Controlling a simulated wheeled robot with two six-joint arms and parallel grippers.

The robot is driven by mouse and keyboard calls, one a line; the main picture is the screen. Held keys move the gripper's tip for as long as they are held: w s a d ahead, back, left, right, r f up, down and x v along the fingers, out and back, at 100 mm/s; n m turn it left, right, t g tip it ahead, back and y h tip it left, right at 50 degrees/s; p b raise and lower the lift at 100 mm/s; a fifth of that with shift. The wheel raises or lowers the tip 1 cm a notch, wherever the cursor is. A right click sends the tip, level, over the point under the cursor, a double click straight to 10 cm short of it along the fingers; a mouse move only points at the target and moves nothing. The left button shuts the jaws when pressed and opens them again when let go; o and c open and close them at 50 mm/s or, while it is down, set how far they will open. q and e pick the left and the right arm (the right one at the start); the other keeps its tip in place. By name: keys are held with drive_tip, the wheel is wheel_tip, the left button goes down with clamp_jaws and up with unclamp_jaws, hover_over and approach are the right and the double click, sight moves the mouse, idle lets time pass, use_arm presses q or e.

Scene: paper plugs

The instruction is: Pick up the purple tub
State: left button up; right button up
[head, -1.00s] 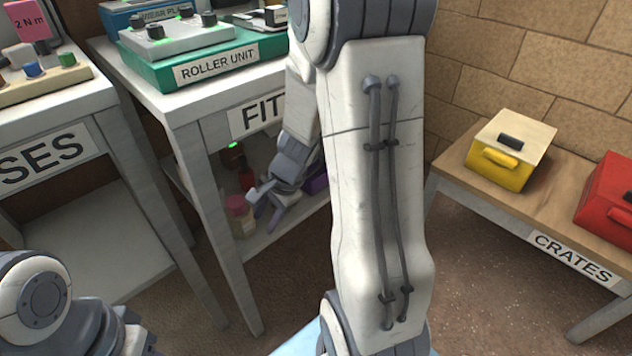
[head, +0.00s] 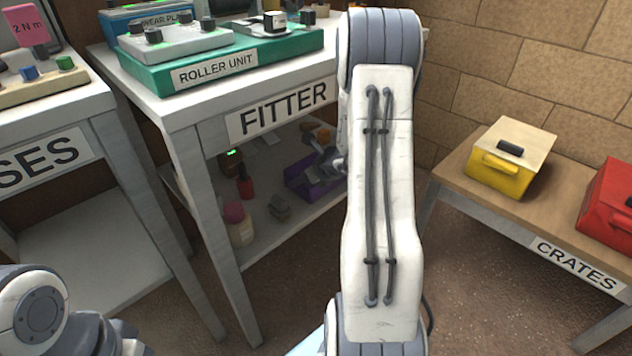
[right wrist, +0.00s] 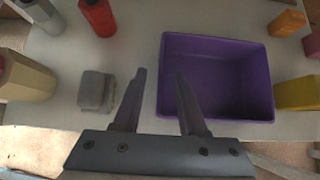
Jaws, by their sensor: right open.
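The purple tub (head: 298,176) sits on the lower shelf of the table labelled FITTER, partly hidden by my right arm and gripper in the head view. In the right wrist view the tub (right wrist: 218,36) looks empty, with its open top toward the camera. My right gripper (right wrist: 160,76) is open. One finger lies over the tub's left side and the other is left of the tub, over the shelf, so the left wall lies between them. I cannot tell how far above the rim they are. In the head view my right gripper (head: 335,162) is at the tub's right part. My left gripper is not clearly seen.
On the shelf (right wrist: 140,40) a grey block (right wrist: 96,90) is left of the gripper. A yellow item (right wrist: 298,92) and an orange item (right wrist: 288,22) are right of the tub. The FITTER tabletop (head: 140,75) is above.

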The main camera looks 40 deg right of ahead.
sight(286, 184)
drive_tip(key=b+x, duration=0.2)
drive_tip(key=x, duration=0.4)
drive_tip(key=shift+w+r, duration=0.15)
clamp_jaws()
drive_tip(key=shift+r, duration=0.1)
idle(1.1)
